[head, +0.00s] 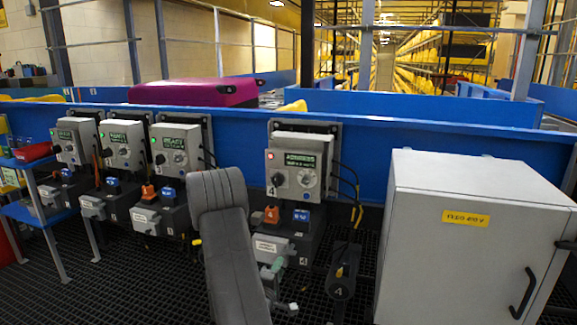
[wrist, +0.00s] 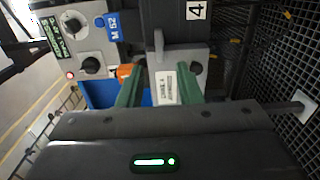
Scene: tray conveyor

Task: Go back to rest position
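My gripper (wrist: 160,82) shows in the wrist view with two green fingers standing apart. A grey block with a white printed label (wrist: 166,88) appears between or just beyond them; I cannot tell whether the fingers touch it. In the head view my gripper (head: 275,270) is low, in front of station 4, partly hidden by my own dark grey arm. The station 4 control box (head: 295,172) has a red light and a lit display. Below it are an orange block (head: 271,214), a blue block (head: 301,215) and a grey labelled block (head: 268,247).
Three similar boxes with green lights, one of them here (head: 178,148), line the blue conveyor wall (head: 400,135) to the left. A large grey cabinet (head: 470,235) stands close on the right. A magenta case (head: 195,92) lies on the conveyor. Black grating (head: 130,285) covers the floor.

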